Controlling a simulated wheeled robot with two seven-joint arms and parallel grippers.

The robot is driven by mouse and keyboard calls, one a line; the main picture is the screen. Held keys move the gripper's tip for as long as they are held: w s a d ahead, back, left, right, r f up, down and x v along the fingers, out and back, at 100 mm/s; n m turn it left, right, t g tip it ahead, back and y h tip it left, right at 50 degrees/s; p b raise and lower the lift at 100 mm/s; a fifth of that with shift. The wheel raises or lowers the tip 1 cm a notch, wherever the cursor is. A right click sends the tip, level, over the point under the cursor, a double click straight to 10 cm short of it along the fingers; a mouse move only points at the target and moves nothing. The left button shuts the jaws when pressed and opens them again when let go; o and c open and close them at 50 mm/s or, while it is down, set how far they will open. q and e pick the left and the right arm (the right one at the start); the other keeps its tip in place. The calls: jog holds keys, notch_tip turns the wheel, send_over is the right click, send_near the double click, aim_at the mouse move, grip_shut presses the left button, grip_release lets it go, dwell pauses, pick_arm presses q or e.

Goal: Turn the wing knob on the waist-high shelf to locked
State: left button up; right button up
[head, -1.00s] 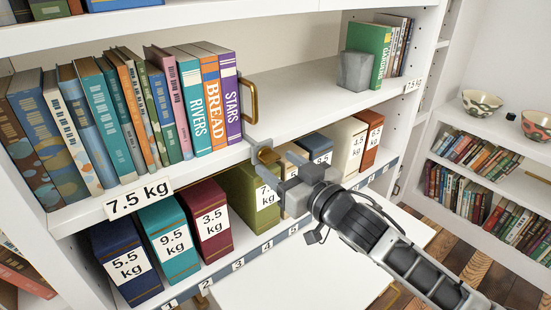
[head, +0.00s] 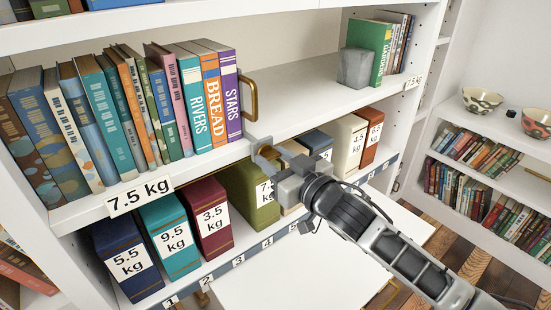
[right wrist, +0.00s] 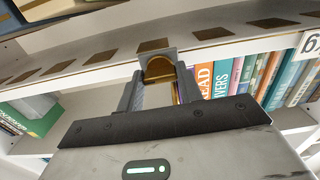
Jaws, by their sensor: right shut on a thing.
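My right gripper (head: 268,157) is at the front edge of the waist-high shelf (head: 335,92), to the right of the purple STARS book. Its fingers are shut on a small brass piece, which I take to be the wing knob (head: 264,158). In the right wrist view, brass also shows between the two grey fingers (right wrist: 158,88); I cannot tell whether it is the knob or the bookend behind. The fingers hide most of the knob, and no lock marking can be read. My left gripper is not in view.
A row of books (head: 125,115) and a brass bookend (head: 250,98) stand just left of the gripper. Weight-labelled boxes (head: 208,220) fill the shelf below. A grey block (head: 354,69) stands further right. The shelf between bookend and block is clear.

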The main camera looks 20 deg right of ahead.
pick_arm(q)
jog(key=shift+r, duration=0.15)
pick_arm(e)
jog(key=n+p, duration=0.2)
jog(key=n, duration=0.2)
jog(key=shift+r, duration=0.1)
jog(key=n+p, duration=0.1)
jog(key=n, duration=0.2)
jog(key=shift+n+p, duration=0.3)
jog(key=shift+n, duration=0.5)
jog(key=n+p, duration=0.1)
jog(key=n, duration=0.4)
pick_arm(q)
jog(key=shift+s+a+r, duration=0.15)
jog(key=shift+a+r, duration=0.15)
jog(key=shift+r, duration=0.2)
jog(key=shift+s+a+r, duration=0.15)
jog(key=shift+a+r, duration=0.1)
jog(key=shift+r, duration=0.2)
pick_arm(e)
jog(key=shift+n, duration=2.1)
